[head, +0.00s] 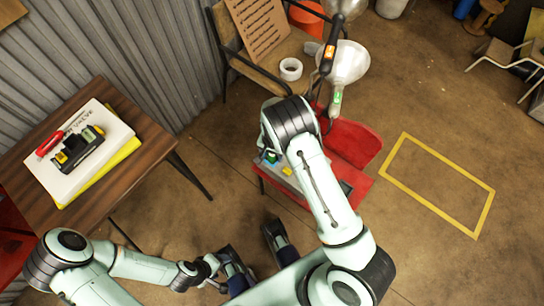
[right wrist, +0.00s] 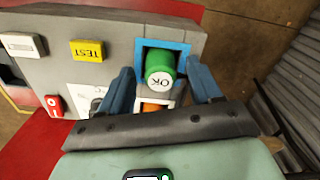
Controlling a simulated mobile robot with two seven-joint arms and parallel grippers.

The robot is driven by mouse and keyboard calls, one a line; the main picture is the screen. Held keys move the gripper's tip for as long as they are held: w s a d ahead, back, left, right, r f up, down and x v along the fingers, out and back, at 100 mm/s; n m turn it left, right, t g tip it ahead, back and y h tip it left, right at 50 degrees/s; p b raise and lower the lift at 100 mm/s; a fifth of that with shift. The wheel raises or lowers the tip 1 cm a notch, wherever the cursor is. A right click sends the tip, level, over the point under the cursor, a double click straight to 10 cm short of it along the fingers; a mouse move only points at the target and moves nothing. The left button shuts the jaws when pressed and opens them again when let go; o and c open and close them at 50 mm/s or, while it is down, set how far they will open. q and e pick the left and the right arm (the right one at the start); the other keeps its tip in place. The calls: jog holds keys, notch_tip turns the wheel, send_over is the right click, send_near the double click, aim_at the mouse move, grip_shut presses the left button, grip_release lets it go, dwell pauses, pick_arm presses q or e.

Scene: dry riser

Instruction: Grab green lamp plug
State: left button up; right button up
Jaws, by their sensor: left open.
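The green lamp plug (right wrist: 160,66) is a short green cylinder with a white end marked OK. In the right wrist view it stands out from a blue square frame (right wrist: 180,46) on a grey panel box (right wrist: 118,30). My right gripper (right wrist: 163,80) is open, its blue fingers on either side of the plug with gaps visible. In the head view the box (head: 282,178) lies below my right arm, which hides most of it and the right gripper. My left gripper (head: 253,248) is open and empty, low in the head view.
An orange part (right wrist: 154,107) sits just below the plug. A yellow TEST label (right wrist: 88,50) and red switch (right wrist: 54,105) are on the panel. A wooden table (head: 150,130) stands left. Floor inside the yellow outline (head: 435,185) is clear.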

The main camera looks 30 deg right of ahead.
jog(key=c, duration=1)
jog(key=shift+r, duration=0.15)
jog(key=shift+c, duration=0.2)
